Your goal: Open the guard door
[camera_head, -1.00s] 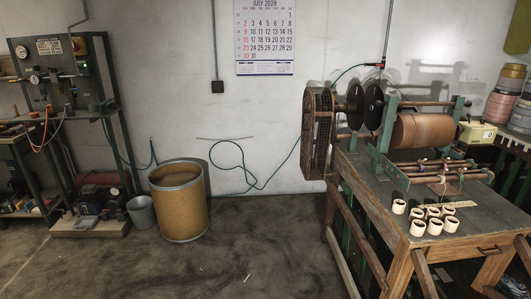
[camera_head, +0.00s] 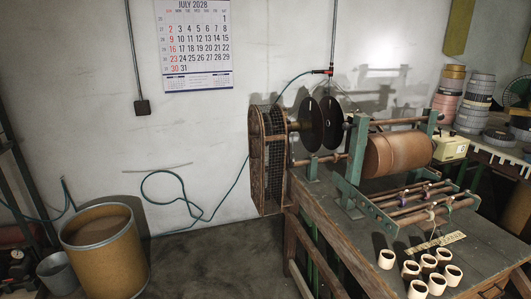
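The guard door (camera_head: 271,160) is a rusty-framed mesh panel at the left end of the winding machine, in the middle of the head view. It stands upright at the table's left edge, beside two dark discs (camera_head: 322,124) on the shaft. I cannot tell from this angle whether it is latched or ajar. The machine's green frame (camera_head: 354,150) carries a large brown roll (camera_head: 398,153). Neither of my grippers shows in the view.
The wooden workbench (camera_head: 340,222) bears several cream tape cores (camera_head: 429,264) near its front. A brown drum (camera_head: 104,248) and a grey bucket (camera_head: 57,272) stand at the lower left. Bare floor (camera_head: 215,262) lies between drum and bench. A green hose (camera_head: 185,200) hangs along the wall.

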